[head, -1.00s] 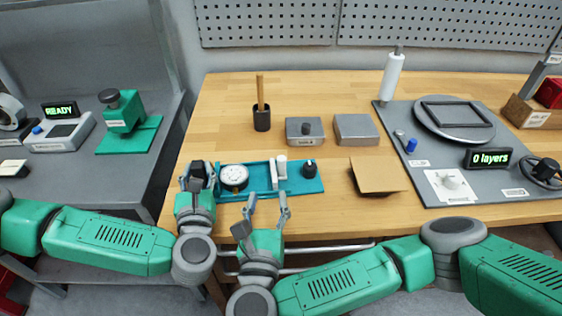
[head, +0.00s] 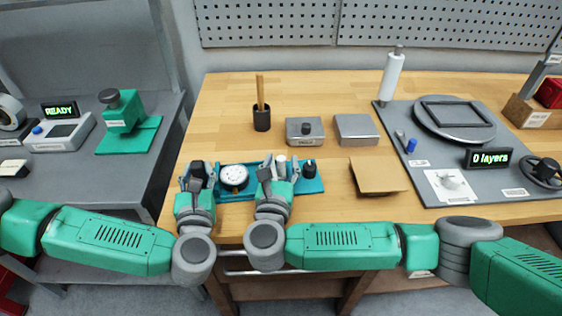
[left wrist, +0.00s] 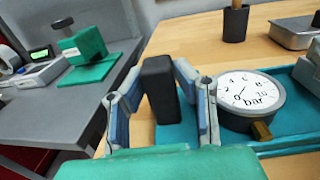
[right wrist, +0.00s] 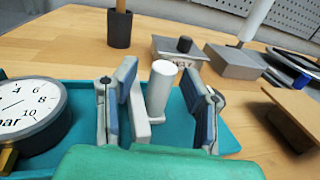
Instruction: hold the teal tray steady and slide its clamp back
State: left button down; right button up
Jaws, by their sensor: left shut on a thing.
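The teal tray (head: 235,196) lies near the front edge of the wooden bench, carrying a round white gauge (head: 234,176) and a dark knob (head: 309,169). My left gripper (head: 198,172) is shut on a black upright handle (left wrist: 160,90) at the tray's left end. The white clamp (right wrist: 160,88), an upright cylinder beside a flat white plate (right wrist: 140,110), stands right of the gauge. My right gripper (right wrist: 166,105) is open, with its fingers on either side of the clamp. The left finger is close to the plate; I cannot tell whether they touch. In the head view, this gripper mostly hides the clamp.
A brown angled board (head: 378,176) lies right of the tray. Behind are a grey box with a knob (head: 311,131), a plain grey box (head: 356,129) and a black cup (head: 262,118). A grey mat (head: 440,180) with equipment fills the right.

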grip_shut()
jog(key=shift+a, duration=0.25)
grip_release()
jog(key=s, duration=0.4)
jog(key=s+a, duration=0.1)
jog(key=s, duration=0.2)
jog(key=s+a, duration=0.1)
jog(key=s, duration=0.3)
jog(key=shift+s, duration=0.35)
